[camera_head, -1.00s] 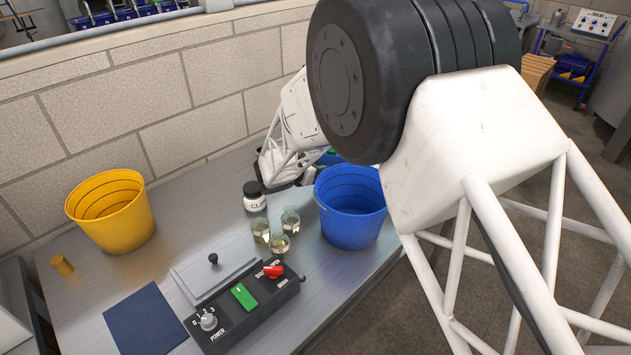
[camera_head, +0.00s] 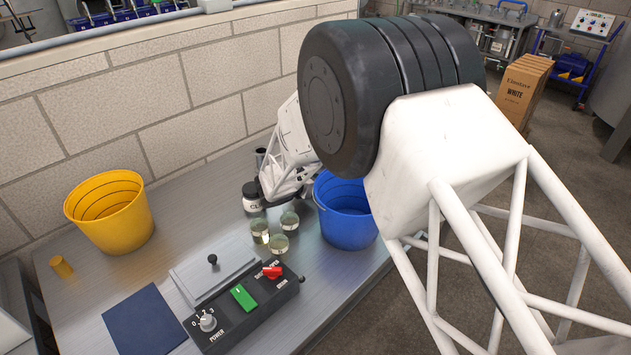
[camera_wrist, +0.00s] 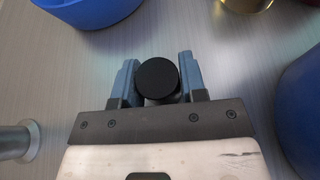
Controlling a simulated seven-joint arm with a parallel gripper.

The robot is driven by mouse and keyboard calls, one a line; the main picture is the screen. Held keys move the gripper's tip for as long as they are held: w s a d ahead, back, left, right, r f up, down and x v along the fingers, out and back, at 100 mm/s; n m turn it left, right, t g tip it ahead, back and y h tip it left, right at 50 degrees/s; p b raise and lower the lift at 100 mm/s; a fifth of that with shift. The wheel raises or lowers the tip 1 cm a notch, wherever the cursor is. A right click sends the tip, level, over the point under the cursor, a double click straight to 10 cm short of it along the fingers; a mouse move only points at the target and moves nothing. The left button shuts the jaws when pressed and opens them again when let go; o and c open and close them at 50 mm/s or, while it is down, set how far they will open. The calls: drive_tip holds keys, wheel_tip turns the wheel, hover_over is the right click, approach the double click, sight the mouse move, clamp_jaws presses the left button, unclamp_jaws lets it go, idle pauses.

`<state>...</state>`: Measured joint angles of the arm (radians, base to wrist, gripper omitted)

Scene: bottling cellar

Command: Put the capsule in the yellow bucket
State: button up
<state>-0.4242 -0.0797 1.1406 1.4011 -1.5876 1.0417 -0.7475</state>
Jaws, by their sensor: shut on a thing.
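My gripper (camera_wrist: 158,82) is shut on a dark cylinder with a flat, round black top, which I take to be the capsule (camera_wrist: 158,75). It sits between the two blue-grey fingers. In the head view my fingertips and the held capsule cannot be made out. My white wrist section shows there behind and left of the blue bucket (camera_head: 346,228), close to a white jar with a black lid (camera_head: 252,203). The yellow bucket (camera_head: 125,228) stands at the far left of the bench by the wall, well apart from my gripper. Its visible inside looks empty.
A control box (camera_head: 245,312), a plate with a black knob (camera_head: 205,278), a dark blue mat (camera_head: 146,322) and a small yellow cylinder (camera_head: 62,266) lie in front. A metal cylinder (camera_wrist: 14,141) is near my gripper.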

drive_tip(key=shift+f, duration=0.1)
drive_tip(key=o, duration=0.6)
idle(0.3)
drive_tip(key=shift+s+a+r, duration=0.4)
drive_tip(key=shift+s+a, duration=0.05)
drive_tip(key=shift+v, duration=0.95)
drive_tip(key=shift+d+r, duration=0.1)
drive_tip(key=shift+r, duration=3.3)
drive_tip(key=shift+o, duration=0.4)
